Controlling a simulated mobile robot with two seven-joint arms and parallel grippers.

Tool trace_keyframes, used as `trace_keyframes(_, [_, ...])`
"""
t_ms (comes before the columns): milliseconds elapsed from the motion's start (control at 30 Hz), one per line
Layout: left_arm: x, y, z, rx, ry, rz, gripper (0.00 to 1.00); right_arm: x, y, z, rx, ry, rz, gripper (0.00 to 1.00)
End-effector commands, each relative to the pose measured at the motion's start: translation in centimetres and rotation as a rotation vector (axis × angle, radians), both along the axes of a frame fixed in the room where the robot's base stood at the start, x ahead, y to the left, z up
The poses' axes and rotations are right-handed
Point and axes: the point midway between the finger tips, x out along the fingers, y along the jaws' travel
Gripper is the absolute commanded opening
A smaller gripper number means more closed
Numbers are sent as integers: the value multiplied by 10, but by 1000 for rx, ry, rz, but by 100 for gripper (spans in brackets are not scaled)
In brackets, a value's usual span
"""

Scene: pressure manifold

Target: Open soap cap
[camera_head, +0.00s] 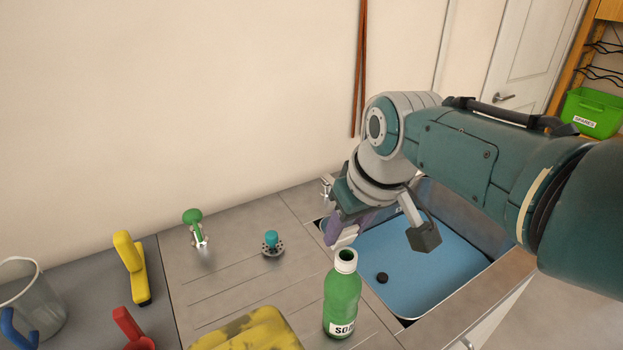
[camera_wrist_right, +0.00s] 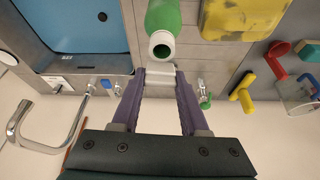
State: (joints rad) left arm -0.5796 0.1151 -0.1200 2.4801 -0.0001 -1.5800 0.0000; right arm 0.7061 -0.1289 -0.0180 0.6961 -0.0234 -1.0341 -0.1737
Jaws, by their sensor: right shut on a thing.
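The green soap bottle (camera_head: 342,302) stands upright on the counter at the sink's left edge. Its white neck is uncovered and shows a dark opening; the bottle also shows in the wrist view (camera_wrist_right: 163,20). My right gripper (camera_head: 345,235) is just behind and above the bottle, apart from its neck as far as I can tell. In the wrist view its purple fingers (camera_wrist_right: 160,80) are shut on a small white piece (camera_wrist_right: 160,77), apparently the soap cap, partly hidden between the fingertips. My left gripper is not in view.
The blue sink (camera_head: 430,265) with a dark round spot lies right of the bottle. A yellow sponge (camera_head: 250,332), a teal knob (camera_head: 271,240), a green-topped tool (camera_head: 195,225), a yellow handle (camera_head: 132,267), a red item (camera_head: 130,328) and a clear jug (camera_head: 35,295) occupy the left. A faucet (camera_wrist_right: 30,140) stands behind the sink.

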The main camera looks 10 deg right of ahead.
Motion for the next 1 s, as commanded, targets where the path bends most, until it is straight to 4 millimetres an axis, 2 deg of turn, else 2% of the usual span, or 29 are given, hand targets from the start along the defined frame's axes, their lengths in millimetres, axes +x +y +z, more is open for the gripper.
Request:
trace_keyframes(567, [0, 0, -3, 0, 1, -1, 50, -1, 0, -1, -8, 32, 1, 0])
trace_keyframes(600, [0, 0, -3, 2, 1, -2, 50, -1, 0, -1, -8, 32, 1, 47])
trace_keyframes(833, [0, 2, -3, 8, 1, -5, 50, 0, 0, -1, -7, 30, 0, 73])
trace_keyframes(1000, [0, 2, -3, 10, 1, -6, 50, 0, 0, 0, -7, 28, 0, 75])
